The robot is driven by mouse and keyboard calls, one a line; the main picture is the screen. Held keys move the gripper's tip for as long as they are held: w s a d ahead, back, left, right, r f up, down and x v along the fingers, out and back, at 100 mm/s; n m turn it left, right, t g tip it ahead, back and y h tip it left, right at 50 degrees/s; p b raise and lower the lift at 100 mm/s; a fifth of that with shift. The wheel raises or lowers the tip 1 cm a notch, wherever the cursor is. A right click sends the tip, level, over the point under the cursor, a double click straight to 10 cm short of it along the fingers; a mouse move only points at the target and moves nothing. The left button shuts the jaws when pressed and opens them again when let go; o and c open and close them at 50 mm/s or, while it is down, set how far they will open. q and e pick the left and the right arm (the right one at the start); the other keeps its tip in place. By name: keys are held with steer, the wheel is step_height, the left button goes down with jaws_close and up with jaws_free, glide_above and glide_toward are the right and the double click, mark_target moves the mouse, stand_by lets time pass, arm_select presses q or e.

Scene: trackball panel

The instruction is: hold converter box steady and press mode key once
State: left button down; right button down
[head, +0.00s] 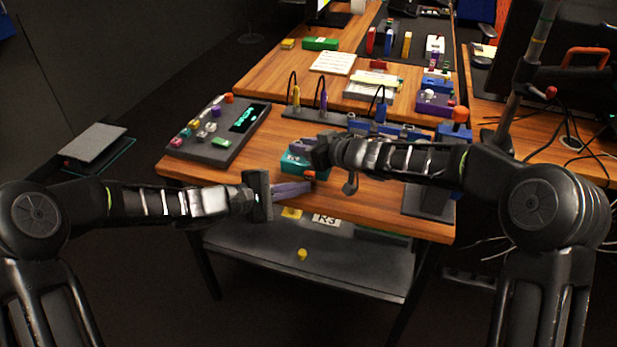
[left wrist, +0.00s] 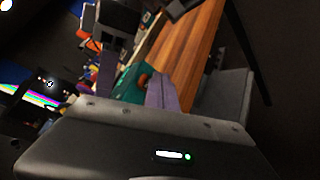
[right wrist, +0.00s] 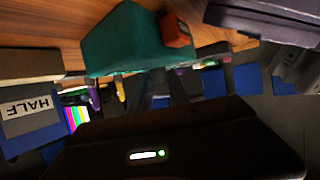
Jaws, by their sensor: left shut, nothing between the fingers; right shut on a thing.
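The teal converter box (head: 291,160) stands near the front edge of the wooden table. An orange-red key (head: 309,174) is on its front right corner. The box (right wrist: 120,40) and key (right wrist: 177,28) also show in the right wrist view. My right gripper (head: 303,146) is shut on the box from above and behind, hiding part of it. My left gripper (head: 308,186) is shut and empty, its purple fingertips just below the key; I cannot tell whether they touch it. The left wrist view shows the box (left wrist: 130,88) beyond the fingers.
A dark control panel (head: 218,135) with coloured knobs and a green display stands to the left. Blue blocks and a dark cable rack (head: 335,118) stand behind the box. A shelf labelled R3 (head: 326,219) is below the table.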

arm_select(q)
steer(key=shift+w, duration=0.15)
steer(key=shift+w+d, duration=0.15)
steer(key=shift+w, duration=0.1)
steer(key=shift+w+d, duration=0.1)
steer(key=shift+w, duration=0.35)
stand_by(0.7)
stand_by(0.4)
steer(key=shift+s+a, duration=0.3)
steer(key=shift+s, duration=0.55)
steer(key=shift+s+a, duration=0.25)
steer(key=shift+s, duration=0.55)
steer(key=shift+s+a, duration=0.25)
steer(key=shift+s, duration=0.5)
steer(key=shift+s+a, duration=0.25)
steer(key=shift+s, duration=0.55)
